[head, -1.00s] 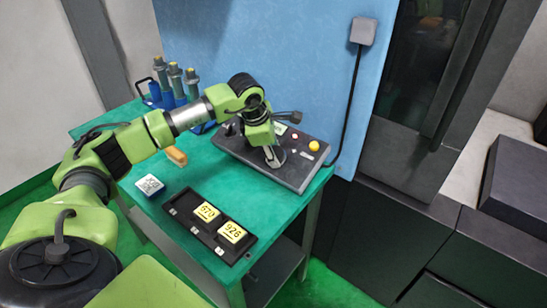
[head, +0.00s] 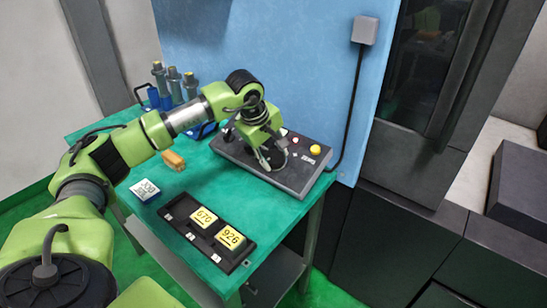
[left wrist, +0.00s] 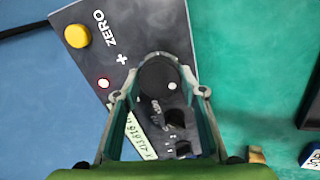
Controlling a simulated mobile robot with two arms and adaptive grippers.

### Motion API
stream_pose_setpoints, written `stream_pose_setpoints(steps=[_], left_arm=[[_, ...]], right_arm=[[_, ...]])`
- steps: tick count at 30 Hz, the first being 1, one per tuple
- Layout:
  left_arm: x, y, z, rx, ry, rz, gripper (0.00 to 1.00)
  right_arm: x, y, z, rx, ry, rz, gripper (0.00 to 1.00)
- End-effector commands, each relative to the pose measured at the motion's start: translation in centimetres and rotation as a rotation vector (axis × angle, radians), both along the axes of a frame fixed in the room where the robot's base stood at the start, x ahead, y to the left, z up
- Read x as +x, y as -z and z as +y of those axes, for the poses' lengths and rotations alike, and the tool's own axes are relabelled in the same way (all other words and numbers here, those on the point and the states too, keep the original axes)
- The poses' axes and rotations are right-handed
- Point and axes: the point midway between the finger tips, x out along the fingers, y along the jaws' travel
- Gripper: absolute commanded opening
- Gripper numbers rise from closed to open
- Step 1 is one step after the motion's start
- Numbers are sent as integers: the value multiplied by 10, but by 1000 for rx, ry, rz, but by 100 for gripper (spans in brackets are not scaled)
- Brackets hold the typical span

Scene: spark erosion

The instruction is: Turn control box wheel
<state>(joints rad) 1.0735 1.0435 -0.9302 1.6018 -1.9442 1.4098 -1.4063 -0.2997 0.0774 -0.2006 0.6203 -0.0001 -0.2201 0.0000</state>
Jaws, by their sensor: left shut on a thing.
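The control box (head: 290,182) is a dark slanted panel at the back right of the green table. In the left wrist view the control box (left wrist: 75,58) shows a yellow button (left wrist: 77,36), a small red-ringed button, the word ZERO and a plus sign. Its dark round wheel (left wrist: 158,76), with a pale dot near the rim, sits between my fingers. My left gripper (head: 270,160) points down at the panel. In the left wrist view my left gripper (left wrist: 160,93) has one finger on either side of the wheel and is shut on it. My right gripper is not in view.
A black tray (head: 180,214) with yellow number tags lies at the table's front. A blue-white block (head: 145,190) and an orange-yellow piece (head: 173,160) lie left of the box. Grey tool holders (head: 174,84) stand at the back left. A black cable (head: 356,105) hangs behind the box.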

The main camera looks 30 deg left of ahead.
Motion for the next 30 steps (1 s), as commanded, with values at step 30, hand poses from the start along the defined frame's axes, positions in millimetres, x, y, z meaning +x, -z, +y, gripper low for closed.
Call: stream_pose_setpoints(steps=[30], left_arm=[[0,0,0,48,121,-5,55]], right_arm=[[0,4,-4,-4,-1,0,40]])
